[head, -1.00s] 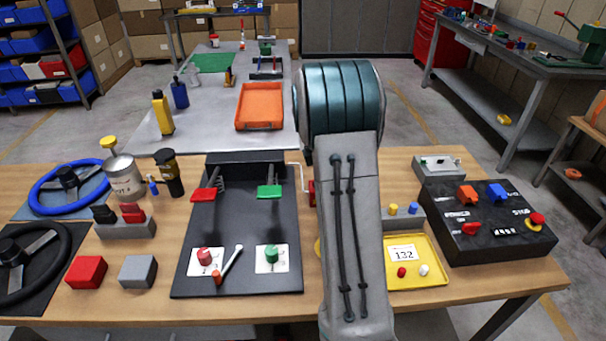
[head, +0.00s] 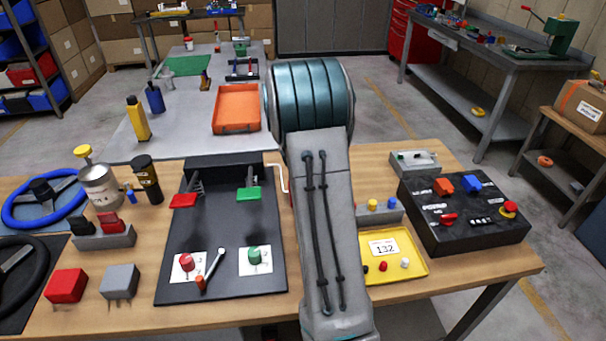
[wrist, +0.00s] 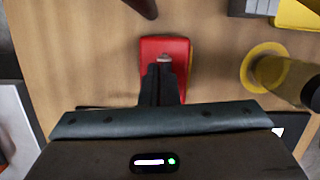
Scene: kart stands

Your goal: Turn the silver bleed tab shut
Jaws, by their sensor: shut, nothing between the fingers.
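My gripper (wrist: 163,68) is shut in the wrist view, its dark fingers together and empty over a red block (wrist: 178,52) on the wooden bench. A small pale, silvery piece (wrist: 164,58) shows right at the fingertips on the red block. It may be the silver bleed tab, but the fingers cover much of it and I cannot tell which way it is turned. I cannot tell whether the fingertips touch it. In the head view my arm hides the gripper and the red block.
In the wrist view a yellow ring with a cylinder (wrist: 284,76) stands right of the red block. In the head view a black panel (head: 225,225) lies left of my arm; a yellow tray (head: 405,268) and black control box (head: 465,215) lie right.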

